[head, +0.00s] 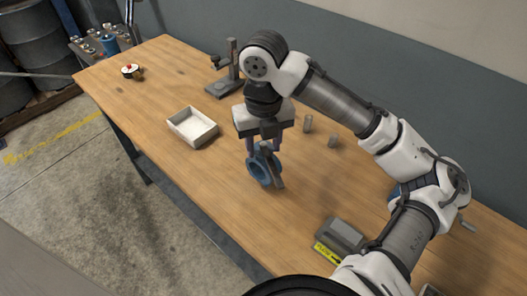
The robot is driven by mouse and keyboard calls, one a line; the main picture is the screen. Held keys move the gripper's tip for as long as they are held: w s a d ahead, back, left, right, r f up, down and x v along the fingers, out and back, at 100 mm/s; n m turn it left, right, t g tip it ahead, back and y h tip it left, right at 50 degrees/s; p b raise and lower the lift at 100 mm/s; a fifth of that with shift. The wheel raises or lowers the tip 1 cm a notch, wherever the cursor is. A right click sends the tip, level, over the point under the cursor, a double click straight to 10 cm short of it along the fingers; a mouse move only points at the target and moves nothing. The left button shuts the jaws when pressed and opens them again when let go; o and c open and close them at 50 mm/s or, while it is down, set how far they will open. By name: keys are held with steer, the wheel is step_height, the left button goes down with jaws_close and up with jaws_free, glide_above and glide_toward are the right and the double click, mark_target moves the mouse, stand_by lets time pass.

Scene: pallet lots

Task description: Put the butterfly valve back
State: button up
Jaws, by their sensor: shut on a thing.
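The butterfly valve (256,171) is a blue ring-shaped body with a grey lever on its right side. It is near the middle of the wooden table (212,171). My gripper (264,147) points down from above and is shut on the valve's upper part. The valve hangs or stands upright under the fingers; I cannot tell whether its lower edge touches the table. The exact finger contact is partly hidden by the gripper body.
A white open tray (193,127) lies left of the valve. A grey stand (226,83) is behind it. Two small grey cylinders (308,123) (333,141) stand to the right. A grey device (341,236) lies near the front edge. A small red-topped part (131,71) sits at far left.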

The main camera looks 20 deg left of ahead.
steer(key=shift+f, duration=1.5)
steer(key=shift+f, duration=0.1)
steer(key=o, duration=1.2)
step_height(320, 180, up, 12)
steer(key=shift+r, duration=0.15)
